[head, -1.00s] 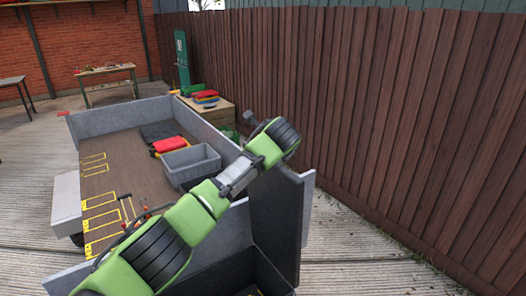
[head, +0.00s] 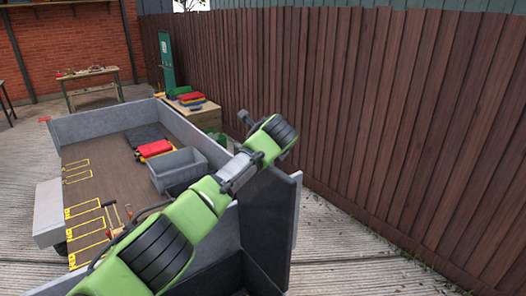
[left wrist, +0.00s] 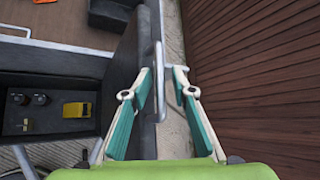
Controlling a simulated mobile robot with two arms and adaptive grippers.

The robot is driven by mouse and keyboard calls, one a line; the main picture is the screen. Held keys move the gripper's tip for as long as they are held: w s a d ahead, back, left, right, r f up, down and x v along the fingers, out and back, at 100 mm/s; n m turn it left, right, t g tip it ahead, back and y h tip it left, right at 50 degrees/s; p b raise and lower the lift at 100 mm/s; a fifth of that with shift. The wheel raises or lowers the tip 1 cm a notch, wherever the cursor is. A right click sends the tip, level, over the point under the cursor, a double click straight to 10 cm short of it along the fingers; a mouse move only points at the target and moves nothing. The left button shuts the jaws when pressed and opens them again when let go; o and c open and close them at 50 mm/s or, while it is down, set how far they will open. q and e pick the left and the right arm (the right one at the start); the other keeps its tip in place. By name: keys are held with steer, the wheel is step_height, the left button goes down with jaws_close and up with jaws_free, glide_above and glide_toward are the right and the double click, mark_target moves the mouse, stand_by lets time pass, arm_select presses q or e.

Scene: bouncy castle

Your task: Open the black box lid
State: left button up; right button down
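The black box lid (head: 268,222) stands upright at the near right corner of the cart, with the box open beside it. In the left wrist view the lid (left wrist: 127,82) is a dark panel seen nearly edge-on, with a metal handle (left wrist: 158,62) along its outer side. My left gripper (left wrist: 164,76) is open, its teal fingers apart on either side of the handle; I cannot tell whether they touch it. The box interior (left wrist: 50,138) holds a yellow item (left wrist: 77,109) and dark fittings. In the head view my left arm covers part of the lid, and its fingers are hidden. My right gripper is out of view.
The cart bed holds a grey bin (head: 178,168) and a red case (head: 155,149). A brown wooden fence (head: 390,130) runs along the right, with a strip of decking between it and the lid. A workbench (head: 90,86) stands far back left.

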arm_select(q)
steer(key=shift+s, duration=0.1)
steer(key=shift+s+r, duration=0.4)
steer(key=v, duration=1)
steer(key=shift+s+r, duration=0.2)
steer(key=shift+s, duration=0.1)
